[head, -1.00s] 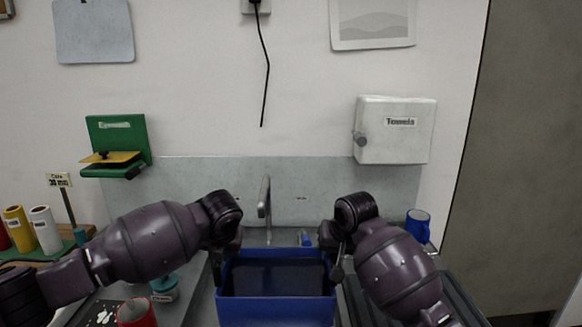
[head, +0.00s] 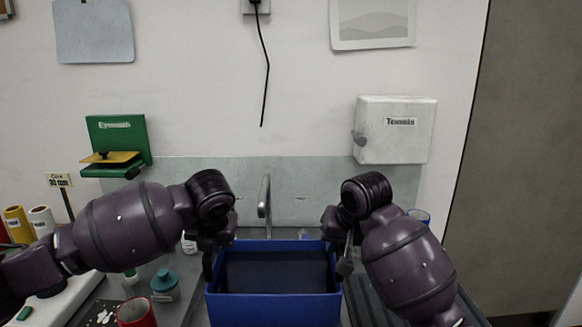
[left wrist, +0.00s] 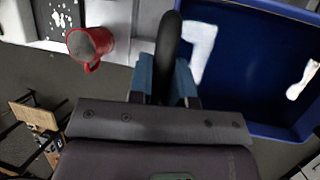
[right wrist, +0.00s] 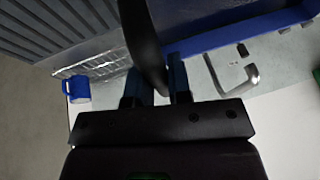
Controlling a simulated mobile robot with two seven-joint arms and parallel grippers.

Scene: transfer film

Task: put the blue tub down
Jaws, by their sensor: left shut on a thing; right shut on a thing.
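The blue tub (head: 272,309) is at the bottom middle of the head view, in front of the tap, with its open top up and a dark inside. My left gripper (head: 208,262) is shut on its left side and my right gripper (head: 345,262) is shut on its right side. In the left wrist view the tub (left wrist: 262,60) fills the upper right, and a dark curved part stands between the fingers. In the right wrist view the tub (right wrist: 235,35) is at the top right. The tub's underside is hidden, so I cannot tell whether it touches anything.
A metal tap (head: 264,205) stands behind the tub. A red mug (head: 136,312) and a teal-lidded jar (head: 164,283) stand to its left. A ridged drainer (head: 366,298) lies to the right, partly behind my arm, with a blue mug (right wrist: 79,89) beyond it.

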